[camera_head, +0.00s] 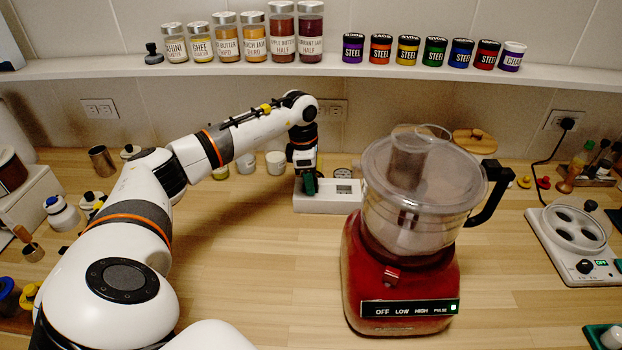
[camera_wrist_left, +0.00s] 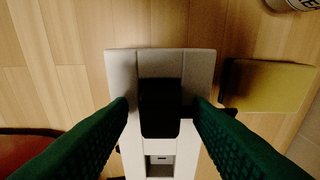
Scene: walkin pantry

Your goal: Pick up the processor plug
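A black plug (camera_wrist_left: 160,105) sits upright on a white and grey block (camera_wrist_left: 120,65) in the left wrist view. The white block (camera_head: 325,206) shows in the head view behind the red food processor (camera_head: 385,290). An opening like a socket shows in the block just below the plug in the wrist view. My left gripper (camera_head: 309,186) points down over the block. Its green fingers (camera_wrist_left: 160,108) are open on either side of the plug, with small gaps showing. In the head view the plug is hidden or too small to tell. My right gripper is not in view.
A yellowish slab (camera_wrist_left: 268,86) with a dark edge lies beside the block. Small jars (camera_head: 275,162) stand behind my left arm. A shelf (camera_head: 480,76) with several jars runs above. A white appliance (camera_head: 572,240) stands at the right. Bare counter (camera_head: 265,250) lies in front of the block.

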